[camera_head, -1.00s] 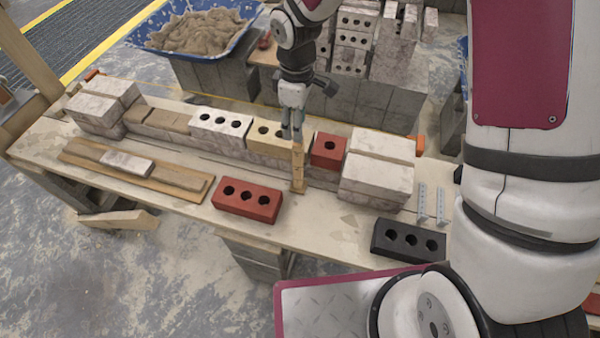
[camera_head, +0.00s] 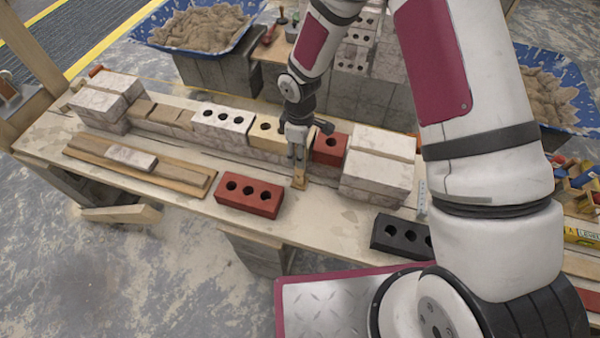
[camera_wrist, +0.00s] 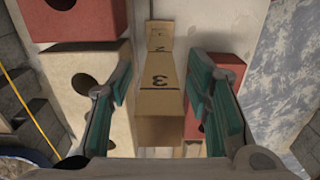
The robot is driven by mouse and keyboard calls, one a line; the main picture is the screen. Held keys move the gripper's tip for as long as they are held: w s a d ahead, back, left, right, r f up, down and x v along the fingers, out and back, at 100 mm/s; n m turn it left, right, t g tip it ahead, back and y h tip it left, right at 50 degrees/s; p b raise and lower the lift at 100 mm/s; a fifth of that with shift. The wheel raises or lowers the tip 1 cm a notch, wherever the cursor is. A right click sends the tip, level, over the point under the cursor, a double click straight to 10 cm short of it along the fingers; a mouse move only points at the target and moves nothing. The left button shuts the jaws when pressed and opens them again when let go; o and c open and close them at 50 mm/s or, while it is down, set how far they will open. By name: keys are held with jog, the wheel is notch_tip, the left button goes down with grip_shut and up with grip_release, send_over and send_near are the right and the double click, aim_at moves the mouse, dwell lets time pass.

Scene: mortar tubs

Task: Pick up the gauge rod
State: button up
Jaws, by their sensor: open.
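The gauge rod (camera_head: 299,178) is a light wooden stick standing upright on the bench in front of the brick row, its upper part hidden by my gripper. In the wrist view the rod (camera_wrist: 160,100) shows its end close up, with dark numbers 3 and 2 on its face. My gripper (camera_head: 297,158) points down over the rod. In the wrist view my gripper (camera_wrist: 161,82) is open, with one green-padded finger on each side of the rod and a visible gap on both sides.
Behind the rod runs a row with a cream brick (camera_head: 265,127) and a red brick (camera_head: 330,147). Pale block stacks (camera_head: 377,165) (camera_head: 106,98) close both ends. A red three-hole brick (camera_head: 249,196) lies front left, a black one (camera_head: 400,236) front right. Bare bench lies between them.

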jog(key=shift+f, duration=0.5)
grip_shut()
